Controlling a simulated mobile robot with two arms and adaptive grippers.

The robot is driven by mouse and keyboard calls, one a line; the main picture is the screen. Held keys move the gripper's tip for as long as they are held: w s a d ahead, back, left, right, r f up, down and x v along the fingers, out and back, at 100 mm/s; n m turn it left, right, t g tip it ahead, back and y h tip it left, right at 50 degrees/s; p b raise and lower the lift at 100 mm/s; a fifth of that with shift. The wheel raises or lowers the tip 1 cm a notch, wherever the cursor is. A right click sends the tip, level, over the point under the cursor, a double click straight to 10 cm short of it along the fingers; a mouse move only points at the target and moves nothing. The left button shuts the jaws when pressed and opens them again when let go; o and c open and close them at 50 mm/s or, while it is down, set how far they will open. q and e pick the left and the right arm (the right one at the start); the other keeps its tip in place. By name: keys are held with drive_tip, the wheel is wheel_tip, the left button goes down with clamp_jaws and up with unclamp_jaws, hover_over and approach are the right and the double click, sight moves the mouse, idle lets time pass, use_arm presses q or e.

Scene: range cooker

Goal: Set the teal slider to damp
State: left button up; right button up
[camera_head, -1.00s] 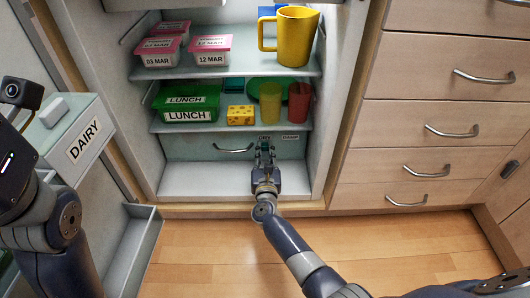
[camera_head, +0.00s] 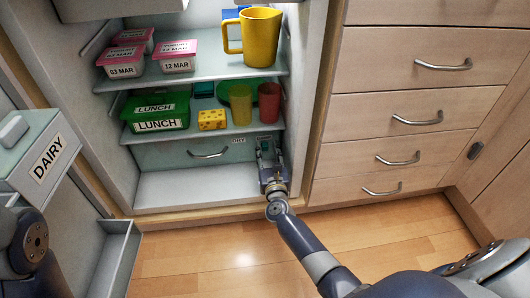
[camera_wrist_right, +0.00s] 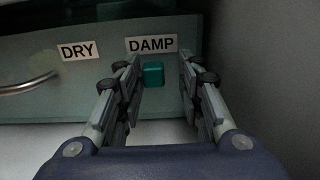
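The teal slider (camera_wrist_right: 153,74) is a small block on the pale green drawer front (camera_wrist_right: 40,103). In the right wrist view it sits just below the DAMP label (camera_wrist_right: 151,44), to the right of the DRY label (camera_wrist_right: 77,51). My right gripper (camera_head: 266,146) is at the right end of the drawer front, inside the fridge. Its fingers are apart, one on each side of the slider, with the slider closer to the left finger; I cannot tell if they touch. In the head view the gripper mostly hides the slider. My left gripper is out of view.
The drawer handle (camera_head: 208,154) is left of the labels. The fridge's right wall (camera_wrist_right: 260,70) is close beside my right gripper. A shelf above holds a green lunch box (camera_head: 157,110), cheese (camera_head: 212,119) and cups (camera_head: 269,102). The floor of the compartment is bare.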

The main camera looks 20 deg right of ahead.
drive_tip(key=shift+a, duration=0.1)
drive_tip(key=shift+s+a, duration=0.1)
drive_tip(key=shift+s, duration=0.2)
drive_tip(key=v, duration=1.1)
drive_tip(key=shift+s, duration=0.2)
